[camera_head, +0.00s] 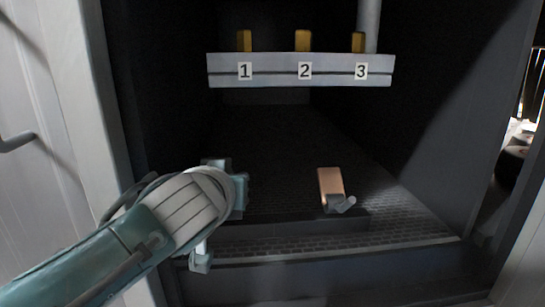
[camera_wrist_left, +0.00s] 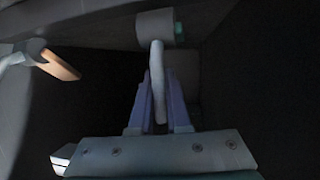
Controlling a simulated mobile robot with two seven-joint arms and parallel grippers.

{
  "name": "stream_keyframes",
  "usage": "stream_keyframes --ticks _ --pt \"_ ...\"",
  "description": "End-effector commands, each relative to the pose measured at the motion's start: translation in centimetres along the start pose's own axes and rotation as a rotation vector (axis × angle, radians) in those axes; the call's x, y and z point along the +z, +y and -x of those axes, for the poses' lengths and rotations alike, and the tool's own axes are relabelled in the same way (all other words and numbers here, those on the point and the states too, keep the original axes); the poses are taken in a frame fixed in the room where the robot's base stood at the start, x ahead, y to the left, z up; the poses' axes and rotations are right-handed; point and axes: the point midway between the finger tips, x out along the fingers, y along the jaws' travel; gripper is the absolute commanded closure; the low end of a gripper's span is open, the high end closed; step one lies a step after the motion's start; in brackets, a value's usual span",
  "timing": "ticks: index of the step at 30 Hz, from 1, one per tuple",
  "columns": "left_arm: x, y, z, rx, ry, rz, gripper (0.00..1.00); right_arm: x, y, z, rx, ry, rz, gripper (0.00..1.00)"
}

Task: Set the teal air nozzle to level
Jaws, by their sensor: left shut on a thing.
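The teal air nozzle shows in the left wrist view as a grey cylindrical hub (camera_wrist_left: 155,29) with a small teal part (camera_wrist_left: 179,28) at its right end. A pale lever (camera_wrist_left: 157,75) runs down from the hub between the fingers of my left gripper (camera_wrist_left: 158,92), which is shut on it. In the head view my left gripper (camera_head: 238,194) is at the lower middle, and its own body and wrist hide the fingertips and most or all of the teal nozzle. I cannot tell the nozzle's tilt. My right gripper is in neither view.
A copper-coloured nozzle (camera_head: 330,182) with a grey hub and lever stands right of my gripper; it also shows in the left wrist view (camera_wrist_left: 60,65). Above, a grey bar (camera_head: 300,70) carries labels 1, 2 and 3 below yellow tabs. Dark walls enclose both sides.

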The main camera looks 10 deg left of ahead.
Motion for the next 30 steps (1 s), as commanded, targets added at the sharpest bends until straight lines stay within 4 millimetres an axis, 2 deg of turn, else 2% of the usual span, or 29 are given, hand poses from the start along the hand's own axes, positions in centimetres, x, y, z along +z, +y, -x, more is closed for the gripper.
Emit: stream_keyframes --ticks 9,10,18,26,30 --pt "0.0 0.0 -0.1 0.001 -0.006 0.003 1.00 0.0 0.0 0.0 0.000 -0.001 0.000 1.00" --pt "0.0 0.0 -0.1 0.000 -0.006 0.003 0.83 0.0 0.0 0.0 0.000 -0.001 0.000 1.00" --pt "0.0 0.0 -0.1 0.001 -0.005 0.002 0.55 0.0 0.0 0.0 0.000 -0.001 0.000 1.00" --pt "0.0 0.0 0.1 0.001 -0.004 0.002 0.55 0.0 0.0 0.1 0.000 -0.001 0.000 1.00" --pt "-0.1 0.1 1.2 0.002 -0.005 0.004 0.55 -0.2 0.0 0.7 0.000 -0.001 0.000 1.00"
